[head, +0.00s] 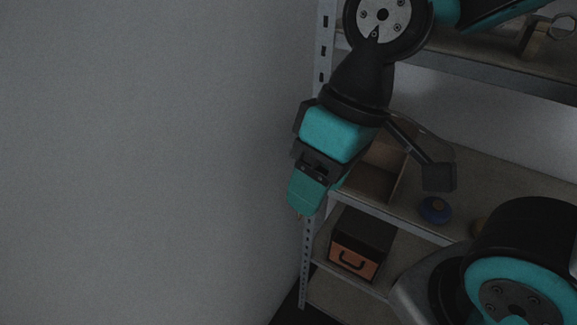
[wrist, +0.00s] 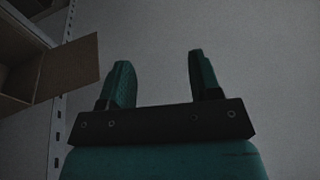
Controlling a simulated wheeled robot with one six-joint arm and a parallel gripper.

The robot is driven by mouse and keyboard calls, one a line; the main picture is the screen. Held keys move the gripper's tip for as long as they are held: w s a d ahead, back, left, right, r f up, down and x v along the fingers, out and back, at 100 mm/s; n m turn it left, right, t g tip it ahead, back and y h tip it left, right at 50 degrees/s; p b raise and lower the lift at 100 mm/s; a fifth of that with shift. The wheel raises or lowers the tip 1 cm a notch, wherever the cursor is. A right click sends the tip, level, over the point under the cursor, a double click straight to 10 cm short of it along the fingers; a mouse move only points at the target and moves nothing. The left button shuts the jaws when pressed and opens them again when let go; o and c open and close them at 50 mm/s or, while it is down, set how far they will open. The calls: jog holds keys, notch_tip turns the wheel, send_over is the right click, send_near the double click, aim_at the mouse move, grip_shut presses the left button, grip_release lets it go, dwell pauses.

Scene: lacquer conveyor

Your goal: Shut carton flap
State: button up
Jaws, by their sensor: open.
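A brown carton (head: 378,183) stands on the middle shelf in the head view, partly hidden behind my arm. In the wrist view the open carton (wrist: 20,55) is at the upper left. Its flap (wrist: 70,68) stands swung out from the opening, pointing toward my fingers. My gripper (wrist: 158,72) is open and empty, with the flap to the left of its left finger and apart from it. In the head view my gripper (head: 303,204) hangs in front of the shelf's left post, left of the carton. The flap is hard to make out there.
The metal shelf post (head: 322,75) stands close to my gripper. A blue round thing (head: 435,210) lies on the middle shelf, right of the carton. A dark box with an orange front (head: 353,262) is on the shelf below. A bare grey wall (head: 140,160) fills the left.

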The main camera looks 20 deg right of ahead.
jog(key=w+a+f+m+h+p, duration=0.1)
jog(key=w+a+f+m+h, duration=0.1)
jog(key=w+f+m+h, duration=0.65)
jog(key=s+a+f+m+t+h+p, duration=0.1)
jog(key=a+f+m+t+h+p, duration=0.1)
jog(key=a+m+t+h, duration=0.65)
jog(key=w+d+f+b, duration=0.2)
jog(key=w+d+f, duration=0.1)
jog(key=d, duration=0.4)
jog(key=w+d+f+m+g+y+b, duration=0.1)
jog(key=w+d+f+b, duration=0.2)
jog(key=d, duration=0.5)
jog(key=shift+w+f+y+b, duration=0.2)
jog(key=shift+w+y+b, duration=0.15)
jog(key=shift+w, duration=0.55)
jog(key=shift+g, duration=0.25)
grip_shut()
